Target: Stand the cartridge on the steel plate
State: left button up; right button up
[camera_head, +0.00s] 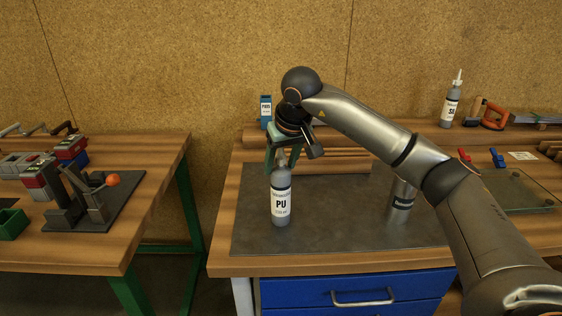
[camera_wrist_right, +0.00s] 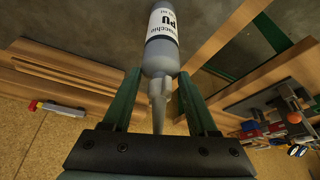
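The cartridge (camera_head: 281,205) is a grey cylinder with a white PU label and a pale nozzle. It is upright over the dark steel plate (camera_head: 335,225); whether its base touches the plate is hard to tell. My right gripper (camera_head: 283,163) points down at its top, the green fingertips flanking the upper end of its body. In the right wrist view, the cartridge (camera_wrist_right: 161,45) lies between the fingertips (camera_wrist_right: 160,76), which appear to press its sides, with the nozzle running back between the fingers. My left gripper is not in view.
A silver can (camera_head: 401,203) stands on the plate to the right. A blue box (camera_head: 266,110) and a bottle with a nozzle (camera_head: 452,103) stand behind. A glass pane (camera_head: 515,188) lies at the right. A second bench (camera_head: 90,258) with tools is at the left.

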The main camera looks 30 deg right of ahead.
jog(key=o, duration=0.5)
jog(key=shift+c, duration=0.2)
